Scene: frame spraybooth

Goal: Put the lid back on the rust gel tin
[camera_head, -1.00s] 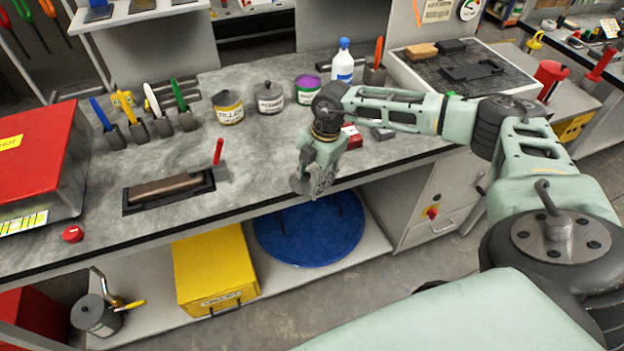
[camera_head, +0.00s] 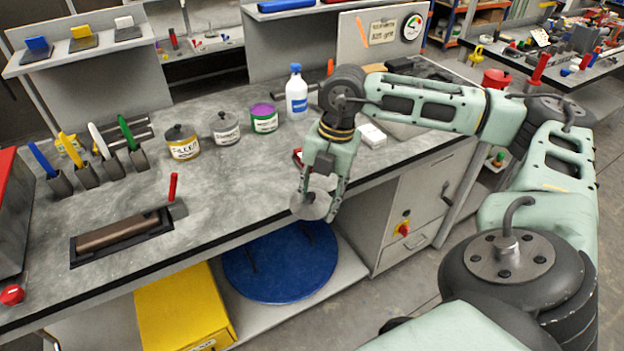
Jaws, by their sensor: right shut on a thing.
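A grey tin with a green label and purple top (camera_head: 264,118) stands upright on the bench, at the right end of a row of three tins. It shows no grey knobbed lid like its neighbours; its label is too small to read, so I take it as the rust gel tin. My right gripper (camera_head: 321,198) points down, shut on a round grey lid (camera_head: 309,206). It holds the lid tilted in front of the bench's front edge, nearer to me and to the right of the purple-topped tin. My left gripper is out of view.
A yellow-labelled tin (camera_head: 182,143) and a white-labelled tin (camera_head: 225,128) stand left of the purple-topped one. A white bottle (camera_head: 296,95) stands just behind it to the right. The grey bench (camera_head: 235,175) is clear in front of the tins.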

